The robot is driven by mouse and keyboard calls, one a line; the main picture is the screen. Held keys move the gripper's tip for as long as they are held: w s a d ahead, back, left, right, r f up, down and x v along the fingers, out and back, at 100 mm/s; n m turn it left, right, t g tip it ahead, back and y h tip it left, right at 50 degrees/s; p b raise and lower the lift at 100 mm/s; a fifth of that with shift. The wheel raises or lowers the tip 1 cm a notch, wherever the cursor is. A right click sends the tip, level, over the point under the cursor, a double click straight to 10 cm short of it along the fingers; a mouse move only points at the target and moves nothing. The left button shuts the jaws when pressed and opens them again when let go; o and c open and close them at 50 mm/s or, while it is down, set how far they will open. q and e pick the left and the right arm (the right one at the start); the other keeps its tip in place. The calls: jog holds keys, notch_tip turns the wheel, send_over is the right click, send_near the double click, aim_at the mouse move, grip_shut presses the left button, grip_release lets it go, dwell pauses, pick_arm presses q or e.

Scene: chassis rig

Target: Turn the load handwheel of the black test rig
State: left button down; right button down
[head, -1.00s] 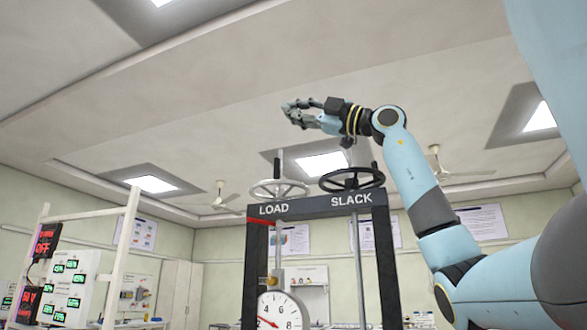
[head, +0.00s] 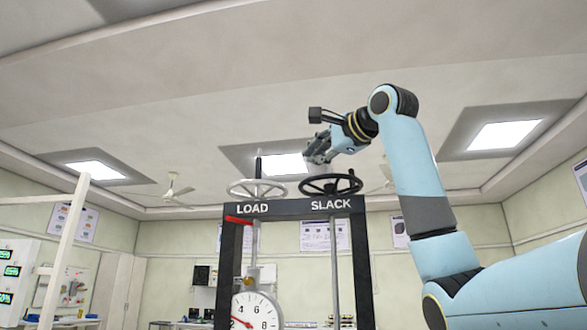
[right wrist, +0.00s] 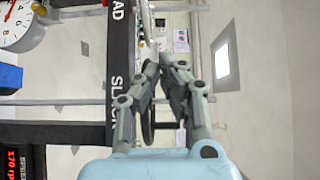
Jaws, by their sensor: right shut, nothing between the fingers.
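The black test rig (head: 292,208) stands ahead, its top beam lettered LOAD and SLACK. The load handwheel (head: 258,189) is the pale wheel above LOAD, with a dark upright rod or handle near it. The slack handwheel (head: 330,184) is black and sits above SLACK. My right gripper (head: 316,152) is shut and empty, pointing down and left, above the slack wheel and to the right of the load wheel. In the right wrist view its fingertips (right wrist: 161,62) are close together, with the dark slack wheel edge-on partly behind them. The load wheel is not clear there. My left gripper is out of view.
A dial gauge (head: 256,311) hangs inside the rig below LOAD, beside a red part (head: 238,220) at the left post. A white frame (head: 63,240) with green displays stands at left. The air above the wheels is free apart from my arm.

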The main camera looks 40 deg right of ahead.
aim_at(258, 182)
jog(key=w+a+p, duration=0.2)
jog(key=w+p, duration=0.4)
jog(key=w, duration=0.7)
jog(key=shift+w+p, duration=0.15)
jog(key=shift+p, duration=0.25)
